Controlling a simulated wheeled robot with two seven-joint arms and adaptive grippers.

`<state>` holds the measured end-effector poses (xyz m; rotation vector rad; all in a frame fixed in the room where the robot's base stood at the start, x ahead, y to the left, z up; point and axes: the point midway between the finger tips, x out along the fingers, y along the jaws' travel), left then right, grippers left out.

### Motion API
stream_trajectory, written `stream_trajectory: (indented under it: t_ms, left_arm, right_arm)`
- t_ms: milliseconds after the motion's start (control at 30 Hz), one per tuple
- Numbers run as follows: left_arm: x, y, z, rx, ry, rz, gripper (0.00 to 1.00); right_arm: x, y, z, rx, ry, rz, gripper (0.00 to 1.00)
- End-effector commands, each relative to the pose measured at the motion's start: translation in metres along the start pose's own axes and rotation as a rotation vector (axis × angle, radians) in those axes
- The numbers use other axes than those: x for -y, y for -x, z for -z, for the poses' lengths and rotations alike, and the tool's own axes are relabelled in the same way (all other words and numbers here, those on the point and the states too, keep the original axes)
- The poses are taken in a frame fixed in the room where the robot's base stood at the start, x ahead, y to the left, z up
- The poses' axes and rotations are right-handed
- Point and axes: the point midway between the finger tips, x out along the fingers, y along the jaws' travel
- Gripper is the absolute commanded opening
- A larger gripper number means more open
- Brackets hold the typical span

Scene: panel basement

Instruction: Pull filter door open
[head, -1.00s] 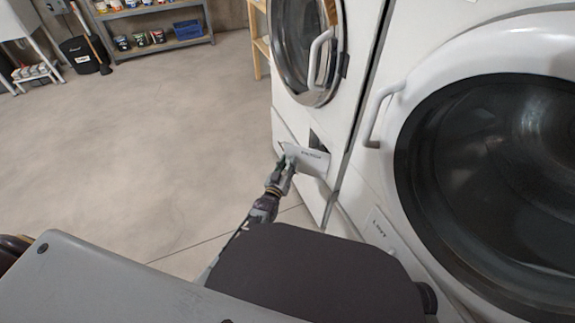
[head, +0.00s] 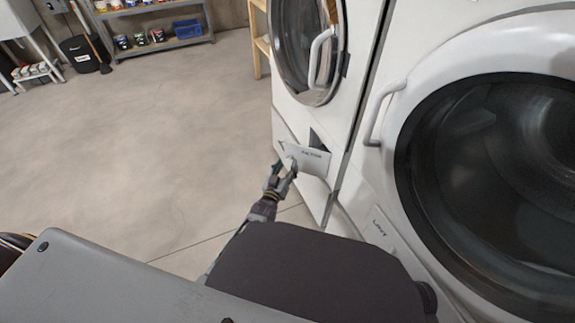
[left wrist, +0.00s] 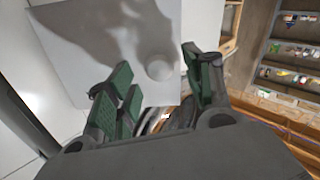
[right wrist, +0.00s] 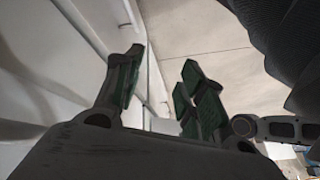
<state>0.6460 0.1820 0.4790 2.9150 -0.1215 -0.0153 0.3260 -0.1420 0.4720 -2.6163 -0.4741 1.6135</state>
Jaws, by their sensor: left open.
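The filter door (head: 315,164) is a small white flap labelled FILTER, low on the front of the left white machine. It is tilted out from the panel, with a dark gap above it. My left gripper (head: 287,168) is at the near left side of the flap, fingers open. In the left wrist view the flap (left wrist: 95,40) fills the upper middle, with a round white knob (left wrist: 158,68) in front of the open fingers (left wrist: 163,86); contact cannot be told. My right gripper (right wrist: 158,85) is open and empty, beside a white surface.
A second white machine (head: 376,60) with a large round dark door stands at the right. A lower flap (head: 382,226) with a label is on it. The concrete floor (head: 150,130) at left is clear. Shelves (head: 150,14) and a black bucket (head: 80,54) stand at the back.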

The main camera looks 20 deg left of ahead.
Motion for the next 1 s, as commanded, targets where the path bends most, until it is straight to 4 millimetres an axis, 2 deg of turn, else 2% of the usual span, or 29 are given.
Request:
stream_trajectory:
  t_ms: [1000]
  left_arm:
    - [0.0, 0.089, 0.0, -0.001, 0.0, 0.0, 0.51]
  right_arm:
    - [0.0, 0.0, 0.0, 0.0, 0.001, -0.001, 0.4]
